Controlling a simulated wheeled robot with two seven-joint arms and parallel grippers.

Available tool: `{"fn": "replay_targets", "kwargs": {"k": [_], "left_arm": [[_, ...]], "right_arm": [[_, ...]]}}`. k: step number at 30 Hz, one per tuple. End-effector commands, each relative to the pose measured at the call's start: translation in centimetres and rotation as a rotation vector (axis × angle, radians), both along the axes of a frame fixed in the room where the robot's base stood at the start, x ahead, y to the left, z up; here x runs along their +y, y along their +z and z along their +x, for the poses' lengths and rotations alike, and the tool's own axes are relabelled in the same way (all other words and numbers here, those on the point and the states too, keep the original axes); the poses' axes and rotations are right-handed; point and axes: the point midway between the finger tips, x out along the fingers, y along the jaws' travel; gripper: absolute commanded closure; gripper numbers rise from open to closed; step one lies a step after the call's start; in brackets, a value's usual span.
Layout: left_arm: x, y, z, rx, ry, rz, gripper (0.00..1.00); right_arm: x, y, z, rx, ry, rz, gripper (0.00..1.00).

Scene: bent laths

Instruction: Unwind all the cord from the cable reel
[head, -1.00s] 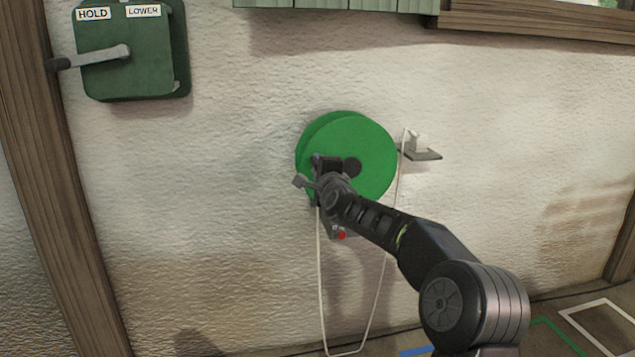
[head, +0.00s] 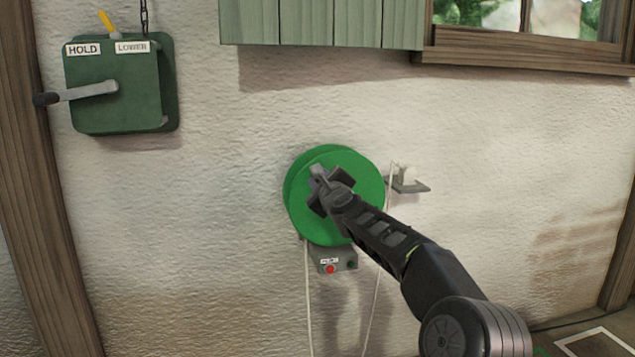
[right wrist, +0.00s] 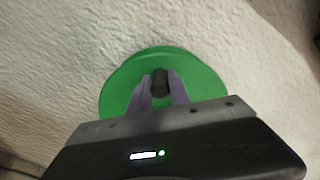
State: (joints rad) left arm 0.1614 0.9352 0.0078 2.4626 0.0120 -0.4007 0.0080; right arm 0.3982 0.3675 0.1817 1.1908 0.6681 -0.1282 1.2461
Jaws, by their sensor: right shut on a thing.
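The green cable reel (head: 362,226) is mounted on the wall at the middle of the head view and fills the centre of the right wrist view (right wrist: 118,93). My right gripper (head: 322,185) is at the reel's front face and covers part of it. In the right wrist view, its two fingers (right wrist: 161,90) are on either side of a dark knob (right wrist: 160,80) and shut on it. White cord (head: 308,300) hangs from the reel's left side, and a second run (head: 376,300) rises on the right to a small bracket. My left gripper is not in view.
A grey box with a red button (head: 330,268) sits just below the reel. The bracket (head: 409,184) juts from the wall at right. A green box with a lever (head: 120,85), labelled HOLD and LOWER, is at upper left. The wall between is clear.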

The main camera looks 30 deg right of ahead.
Motion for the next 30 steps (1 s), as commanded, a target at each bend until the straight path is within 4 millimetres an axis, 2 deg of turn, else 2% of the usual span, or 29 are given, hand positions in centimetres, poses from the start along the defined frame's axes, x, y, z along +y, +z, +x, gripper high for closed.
{"fn": "replay_targets", "kwargs": {"k": [9,10,17,26,30], "left_arm": [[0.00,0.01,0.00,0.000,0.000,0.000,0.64],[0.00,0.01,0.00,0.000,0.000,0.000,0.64],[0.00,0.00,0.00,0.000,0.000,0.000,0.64],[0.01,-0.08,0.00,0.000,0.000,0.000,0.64],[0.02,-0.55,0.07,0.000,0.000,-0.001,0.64]], "right_arm": [[-0.16,0.05,-0.06,-0.001,-0.004,0.000,1.00],[-0.17,0.04,-0.06,-0.001,-0.004,0.000,0.75],[-0.11,0.01,-0.04,-0.001,-0.002,0.000,0.56],[-0.06,-0.02,-0.13,0.000,-0.001,0.000,0.55],[0.13,-0.16,-0.96,0.000,-0.003,0.000,0.55]]}}
